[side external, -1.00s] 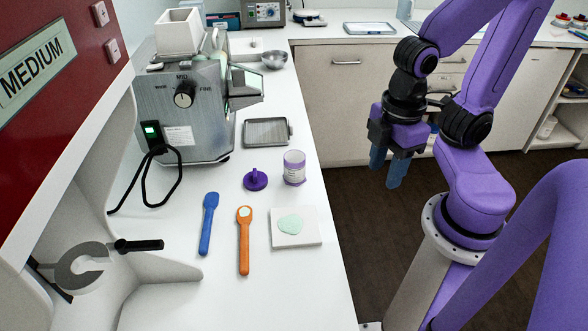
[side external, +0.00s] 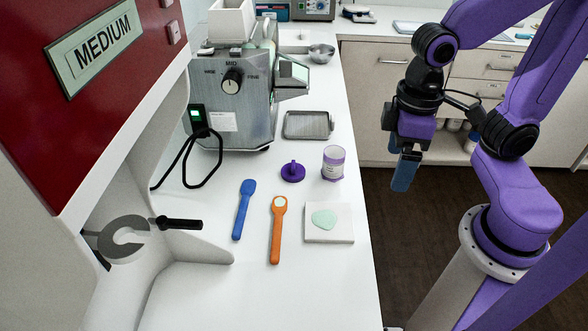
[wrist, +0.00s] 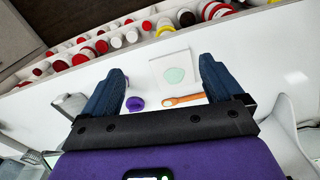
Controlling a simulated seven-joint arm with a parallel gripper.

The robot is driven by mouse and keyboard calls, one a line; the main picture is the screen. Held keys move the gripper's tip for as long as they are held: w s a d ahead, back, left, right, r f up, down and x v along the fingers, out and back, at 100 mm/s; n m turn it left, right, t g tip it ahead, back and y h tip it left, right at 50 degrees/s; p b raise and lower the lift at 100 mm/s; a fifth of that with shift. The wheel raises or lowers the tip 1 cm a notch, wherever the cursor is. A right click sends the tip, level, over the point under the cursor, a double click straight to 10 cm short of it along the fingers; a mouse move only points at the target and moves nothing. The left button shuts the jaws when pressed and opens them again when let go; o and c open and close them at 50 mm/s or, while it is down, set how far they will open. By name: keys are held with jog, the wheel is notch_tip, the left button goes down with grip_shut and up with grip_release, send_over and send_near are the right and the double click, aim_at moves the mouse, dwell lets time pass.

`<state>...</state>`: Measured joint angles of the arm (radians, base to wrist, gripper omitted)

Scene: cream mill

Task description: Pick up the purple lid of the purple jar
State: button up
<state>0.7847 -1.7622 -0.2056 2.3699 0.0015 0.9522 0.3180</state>
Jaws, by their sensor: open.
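The purple lid (side external: 293,172), a flat disc with an upright knob, lies on the white counter. It is just left of the purple jar (side external: 333,163), a clear jar with purple bands that stands upright without the lid on it. My gripper (side external: 404,172) hangs over the floor to the right of the counter, well apart from both. In the wrist view its two dark blue fingers (wrist: 162,92) are spread with nothing between them held. The lid also shows in the wrist view (wrist: 135,104), beside the left finger.
A blue spatula (side external: 243,209), an orange spoon (side external: 278,230) and a white tile with a pale green patch (side external: 343,235) lie in front of the lid. The grey mill (side external: 232,110) stands behind left, with a metal tray (side external: 288,125) beside it. A red cabinet (side external: 75,130) is at left.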

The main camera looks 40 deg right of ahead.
jog(key=w+a+r+m, duration=0.1)
jog(key=w+a+m, duration=0.1)
jog(key=w+m, duration=0.45)
jog(key=w+a+r+m, duration=0.1)
jog(key=w+a+m, duration=0.1)
jog(key=w+m, duration=0.45)
jog(key=m, duration=1.1)
send_over(293, 164)
jog(key=f, duration=0.8)
jog(key=w+f, duration=0.1)
jog(key=f, duration=0.2)
jog(key=shift+d+f, duration=0.4)
jog(key=f, duration=0.3)
jog(key=s+f, duration=0.1)
jog(key=shift+a+f, duration=0.2)
jog(key=shift+a, duration=0.1)
jog(key=shift+f, duration=0.45)
jog(key=c, duration=1.1)
